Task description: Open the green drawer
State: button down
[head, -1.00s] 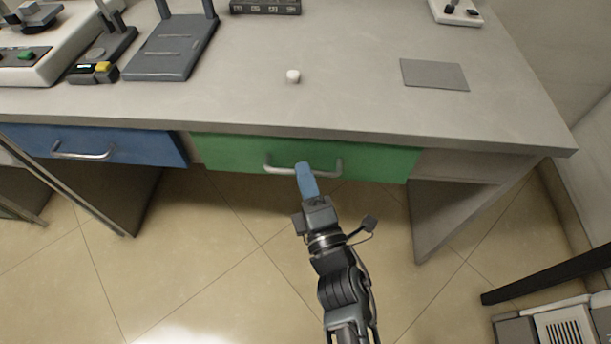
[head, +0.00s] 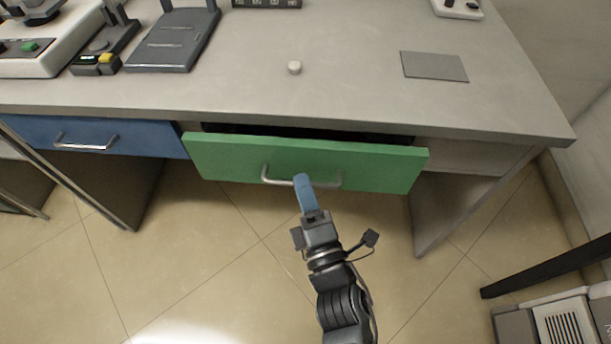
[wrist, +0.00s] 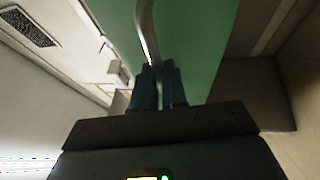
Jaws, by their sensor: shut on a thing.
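The green drawer (head: 230,160) sits under the grey table top, pulled part way out, with a dark gap showing above its front. Its metal bar handle (head: 330,182) runs across the middle of the front. My gripper (head: 302,182) has blue fingers and is shut on the handle. In the wrist view the handle (wrist: 147,30) passes down between the fingers of my gripper (wrist: 158,75), with the green drawer front (wrist: 195,50) behind it. The drawer's inside is mostly hidden.
A blue drawer (head: 140,140) with its own handle is shut on the left. The table top (head: 350,90) holds a small white knob-like object (head: 294,67), a grey plate (head: 433,66) and a dark stand (head: 175,42). A dark bar (head: 545,272) lies at the lower right.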

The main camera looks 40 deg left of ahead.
jog(key=s+d, duration=0.5)
jog(key=s, duration=0.3)
jog(key=s+d, duration=0.5)
jog(key=s, duration=0.4)
jog(key=shift+s+d+b, duration=0.15)
jog(key=shift+d+b, duration=0.2)
jog(key=c, duration=1.2)
grip_release()
jog(key=shift+o, duration=0.2)
jog(key=v, duration=0.8)
jog(key=shift+a, duration=0.1)
